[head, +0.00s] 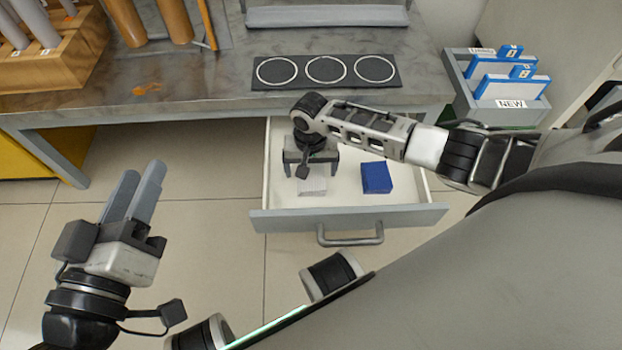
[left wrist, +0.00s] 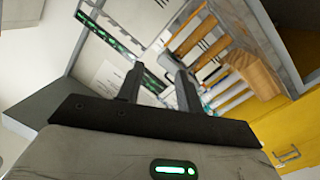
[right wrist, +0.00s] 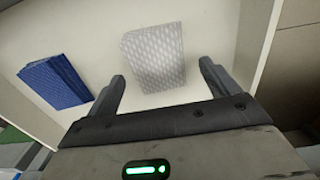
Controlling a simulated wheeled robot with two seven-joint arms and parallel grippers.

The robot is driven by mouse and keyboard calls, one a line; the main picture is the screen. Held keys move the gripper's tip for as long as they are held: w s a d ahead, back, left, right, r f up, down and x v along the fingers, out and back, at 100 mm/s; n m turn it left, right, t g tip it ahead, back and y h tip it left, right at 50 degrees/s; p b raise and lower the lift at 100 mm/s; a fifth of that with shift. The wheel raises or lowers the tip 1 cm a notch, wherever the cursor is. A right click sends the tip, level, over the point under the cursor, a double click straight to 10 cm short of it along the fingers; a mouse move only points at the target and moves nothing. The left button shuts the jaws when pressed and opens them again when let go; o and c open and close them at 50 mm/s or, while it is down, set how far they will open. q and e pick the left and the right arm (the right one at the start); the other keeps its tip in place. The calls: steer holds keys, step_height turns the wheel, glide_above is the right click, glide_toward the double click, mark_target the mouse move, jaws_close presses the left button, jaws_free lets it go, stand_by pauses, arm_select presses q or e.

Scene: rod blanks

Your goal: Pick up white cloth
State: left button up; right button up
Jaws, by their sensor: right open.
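The white cloth (head: 312,187) lies folded in the open drawer (head: 262,222), toward its left side. In the right wrist view the patterned white cloth (right wrist: 153,57) lies ahead of and between the spread fingertips, with drawer floor around it. My right gripper (head: 311,170) points down into the drawer above the cloth, open and empty. It partly hides the cloth in the head view. My left gripper (head: 143,172) is out to the left over the floor, its fingers parted by a modest gap with nothing between them.
A folded blue cloth (head: 376,177) lies right of the white one in the drawer. The drawer's front panel with its handle (head: 350,236) stands nearest me. The counter (head: 200,85) overhangs behind, with a black mat (head: 326,71) and a wooden rod rack (head: 60,60).

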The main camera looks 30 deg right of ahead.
mark_target(310, 177)
steer(key=shift+f, duration=0.8)
steer(key=c, duration=1.1)
arm_select(q)
steer(key=shift+w+a+r+m+t, duration=0.1)
steer(key=shift+w+r+m+t, duration=0.2)
steer(key=shift+r, duration=0.15)
steer(key=shift+w+a+r+m+t, duration=0.1)
steer(key=shift+w+r+m+t, duration=0.15)
steer(key=shift+r, duration=0.2)
arm_select(e)
steer(key=shift+o, duration=0.2)
steer(key=shift+r, duration=0.15)
